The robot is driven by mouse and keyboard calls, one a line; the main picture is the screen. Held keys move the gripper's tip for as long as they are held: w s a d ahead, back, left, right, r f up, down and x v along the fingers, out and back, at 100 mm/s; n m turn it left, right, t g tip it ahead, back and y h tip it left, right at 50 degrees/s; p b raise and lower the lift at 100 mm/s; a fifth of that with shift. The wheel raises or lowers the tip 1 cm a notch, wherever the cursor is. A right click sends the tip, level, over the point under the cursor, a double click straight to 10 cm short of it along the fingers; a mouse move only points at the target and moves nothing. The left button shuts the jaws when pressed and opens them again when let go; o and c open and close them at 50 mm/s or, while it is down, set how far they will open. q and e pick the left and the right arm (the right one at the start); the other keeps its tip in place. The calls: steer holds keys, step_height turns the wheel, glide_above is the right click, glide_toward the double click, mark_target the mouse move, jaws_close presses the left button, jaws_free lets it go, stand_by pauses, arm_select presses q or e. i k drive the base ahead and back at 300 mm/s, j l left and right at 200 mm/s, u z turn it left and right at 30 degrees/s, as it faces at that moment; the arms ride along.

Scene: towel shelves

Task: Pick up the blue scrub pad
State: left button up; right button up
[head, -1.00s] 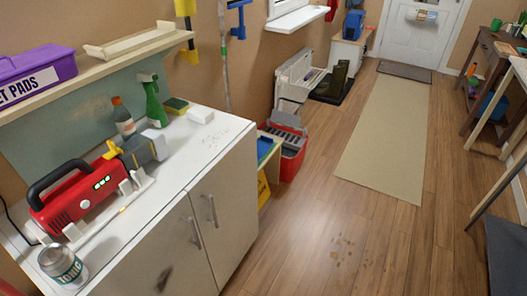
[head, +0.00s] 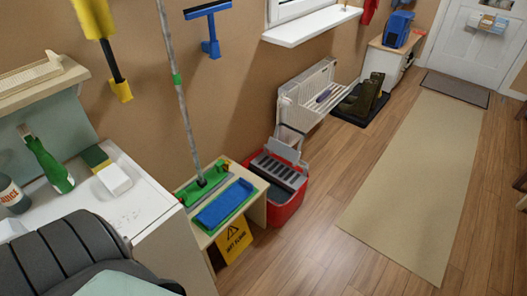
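A flat blue pad (head: 222,207) with a green edge lies on top of a low wooden stand (head: 258,205) near the middle of the head view. It fits the blue scrub pad, and nothing covers it. A green flat mop head (head: 200,188) with a long grey pole (head: 179,95) stands just behind it on the same stand. No gripper fingers show in the view, so neither of my grippers can be seen.
A red bucket (head: 286,207) stands right of the stand, and a yellow wet-floor sign (head: 234,241) at its front. A white-topped cabinet (head: 140,203) is left. A dark ribbed shape, possibly my arm, fills the lower left. The wooden floor (head: 310,250) and beige runner (head: 420,170) are clear.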

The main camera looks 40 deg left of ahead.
mark_target(211, 216)
steer(key=i+l+u, duration=0.1)
steer(key=i+u, duration=0.3)
steer(key=i+l+u, duration=0.25)
steer(key=i+u, duration=0.2)
steer(key=i+l+u, duration=0.4)
steer(key=i+l, duration=0.05)
steer(key=i, duration=0.1)
